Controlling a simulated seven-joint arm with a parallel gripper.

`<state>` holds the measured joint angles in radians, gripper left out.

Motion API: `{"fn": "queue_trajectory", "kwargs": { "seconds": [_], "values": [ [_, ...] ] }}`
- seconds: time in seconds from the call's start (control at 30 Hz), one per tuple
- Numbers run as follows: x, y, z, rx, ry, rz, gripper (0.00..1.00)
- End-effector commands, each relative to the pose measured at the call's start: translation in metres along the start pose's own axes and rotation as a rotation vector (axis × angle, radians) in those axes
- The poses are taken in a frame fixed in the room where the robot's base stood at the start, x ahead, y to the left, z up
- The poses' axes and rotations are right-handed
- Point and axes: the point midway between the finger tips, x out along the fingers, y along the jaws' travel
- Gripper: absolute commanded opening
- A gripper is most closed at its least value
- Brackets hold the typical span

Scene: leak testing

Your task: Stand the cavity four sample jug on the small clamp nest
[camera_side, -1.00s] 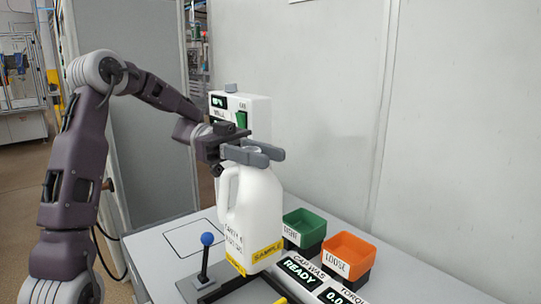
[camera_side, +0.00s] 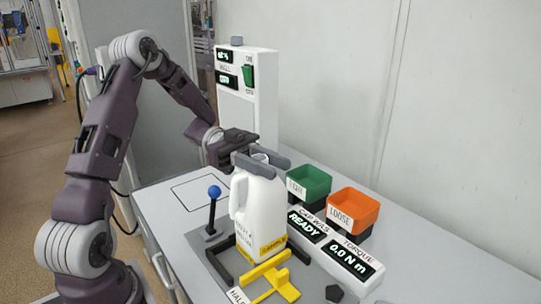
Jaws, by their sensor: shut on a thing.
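The white sample jug (camera_side: 262,212) has a handle on its left and a yellow label low on its body. It is upright, with its lower end at the small clamp nest. The nest has a dark angled bracket (camera_side: 219,266) and a yellow clamp (camera_side: 281,285) in front of the jug. I cannot tell whether the jug's base touches the nest plate, as the clamp partly hides it. My gripper (camera_side: 261,161) is shut on the jug's neck, one grey finger on each side.
A blue-knobbed lever (camera_side: 213,193) stands close left of the jug. A READY and torque display unit (camera_side: 335,248) lies to the right. Green (camera_side: 309,183) and orange (camera_side: 353,210) bins stand behind it. A white control box (camera_side: 248,95) stands at the back. An outlined table area (camera_side: 200,190) is empty.

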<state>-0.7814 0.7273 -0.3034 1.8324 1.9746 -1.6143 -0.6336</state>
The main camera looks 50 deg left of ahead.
Motion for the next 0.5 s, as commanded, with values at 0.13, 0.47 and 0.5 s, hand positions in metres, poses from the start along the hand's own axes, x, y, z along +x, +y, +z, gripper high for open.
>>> {"fn": "queue_trajectory", "kwargs": {
  "seconds": [0.13,0.47,0.5],
  "values": [
    [0.0,0.0,0.0003,0.0,0.0,0.0,0.01],
    [-0.0001,-0.0001,0.0025,0.0,0.0,0.0,0.01],
    [-0.0001,-0.0001,0.0033,0.0,0.0,0.0,0.01]
  ]
}}
